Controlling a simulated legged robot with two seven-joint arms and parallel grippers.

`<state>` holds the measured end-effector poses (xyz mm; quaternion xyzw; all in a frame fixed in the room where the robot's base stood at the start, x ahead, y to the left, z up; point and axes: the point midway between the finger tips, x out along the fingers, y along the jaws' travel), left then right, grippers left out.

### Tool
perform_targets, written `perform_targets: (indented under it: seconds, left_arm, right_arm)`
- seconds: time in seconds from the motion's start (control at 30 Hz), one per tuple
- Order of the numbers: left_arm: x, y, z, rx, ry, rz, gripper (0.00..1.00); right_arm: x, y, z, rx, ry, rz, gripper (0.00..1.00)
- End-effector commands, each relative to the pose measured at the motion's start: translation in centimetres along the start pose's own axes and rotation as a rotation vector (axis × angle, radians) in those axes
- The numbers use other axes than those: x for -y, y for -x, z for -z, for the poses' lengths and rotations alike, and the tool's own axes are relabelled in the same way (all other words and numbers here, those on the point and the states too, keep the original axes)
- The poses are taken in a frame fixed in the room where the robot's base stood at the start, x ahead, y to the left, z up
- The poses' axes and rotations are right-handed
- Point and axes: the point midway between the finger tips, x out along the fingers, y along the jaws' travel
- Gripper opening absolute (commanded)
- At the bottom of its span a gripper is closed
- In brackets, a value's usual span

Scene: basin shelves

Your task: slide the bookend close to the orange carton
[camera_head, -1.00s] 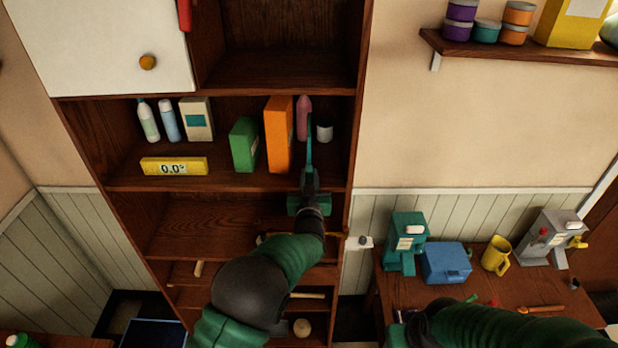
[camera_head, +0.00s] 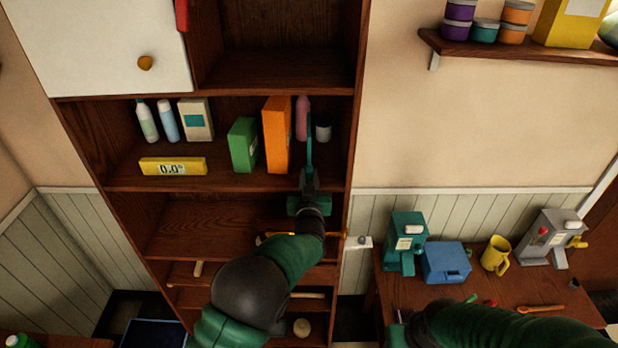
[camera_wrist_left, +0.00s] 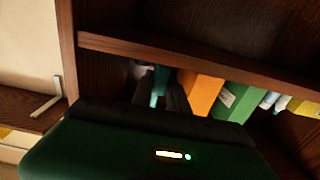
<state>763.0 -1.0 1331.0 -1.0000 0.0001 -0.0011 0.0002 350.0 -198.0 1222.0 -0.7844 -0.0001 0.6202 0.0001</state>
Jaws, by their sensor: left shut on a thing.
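The teal bookend (camera_head: 309,138) stands upright on the middle shelf, seen nearly edge-on as a thin plate. The orange carton (camera_head: 277,135) stands to its left, with a narrow gap between them. My left gripper (camera_head: 309,177) reaches in from the front and is shut on the bookend. In the left wrist view, the bookend (camera_wrist_left: 158,86) shows between the dark fingers, and the orange carton (camera_wrist_left: 202,93) is to their right. The bookend's foot is hidden by the gripper. Only my right arm shows at the lower right; its fingers are not visible.
A pink bottle (camera_head: 302,117) stands behind the gap and a white cup (camera_head: 323,130) right of the bookend. A green carton (camera_head: 243,145) stands left of the orange one. The shelf's right side wall (camera_head: 349,140) is close to the cup. The shelf edge runs below.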

Motion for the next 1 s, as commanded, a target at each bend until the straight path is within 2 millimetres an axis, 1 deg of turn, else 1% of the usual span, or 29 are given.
perform_targets:
  seconds: [0.1,0.23,0.33,0.4,0.63,0.67,0.8,0.83,1.0]
  left_arm:
    - [0.6,0.0,-0.4,0.003,-0.001,0.001,0.00]
    - [2.8,-0.1,-0.6,0.002,-0.001,0.005,0.00]
    - [4.1,0.0,-0.4,0.002,-0.001,0.003,0.00]
    - [4.4,0.0,-0.3,0.003,0.000,0.002,0.00]
    - [4.4,0.0,-0.2,0.004,0.000,0.002,0.00]
    - [4.4,0.0,-0.2,0.004,0.000,0.002,0.21]
    - [4.3,0.0,-0.1,0.003,-0.001,0.002,0.39]
    - [4.3,0.0,-0.1,0.003,0.000,0.001,0.42]
    - [4.2,0.1,0.0,0.001,0.000,0.001,0.42]
  right_arm:
    - [0.0,-0.5,-0.1,0.000,0.000,0.000,0.42]
    - [0.0,-2.0,-0.5,0.000,0.000,0.000,0.42]
    - [0.0,-2.5,-0.6,0.000,0.000,0.000,0.42]
    - [0.0,-2.5,-0.6,0.000,0.000,0.000,0.42]
    - [0.0,-2.3,-0.5,0.000,0.000,0.000,0.42]
    - [0.0,-2.3,-0.5,0.000,0.000,0.000,0.42]
    - [0.0,-2.3,-0.5,0.000,0.000,0.000,0.42]
    - [0.0,-2.3,-0.5,0.000,0.000,0.000,0.42]
    - [0.0,-2.3,-0.5,0.000,0.000,0.000,0.42]
